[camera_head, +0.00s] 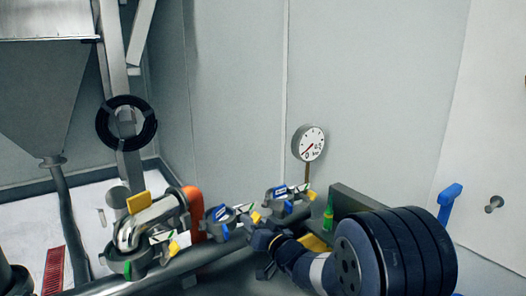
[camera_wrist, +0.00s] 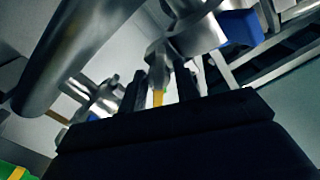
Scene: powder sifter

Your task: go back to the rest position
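My gripper (camera_wrist: 160,88) shows in the wrist view as two dark fingers standing apart with a gap between them. A narrow yellow piece (camera_wrist: 158,98) shows in that gap, with space on both sides; how deep it lies I cannot tell. In the head view a dark jointed part, which looks like my wrist and gripper (camera_head: 262,238), is close to the pipe fittings at the lower middle. Its fingertips are hard to make out there. The task names no other object.
Pipe clamps (camera_head: 222,220) with blue and yellow parts and a bent steel pipe (camera_head: 150,222) with an orange collar (camera_head: 193,213) are close by. A pressure gauge (camera_head: 309,143) stands behind. A hopper (camera_head: 40,95) is at left. The wall area above is open.

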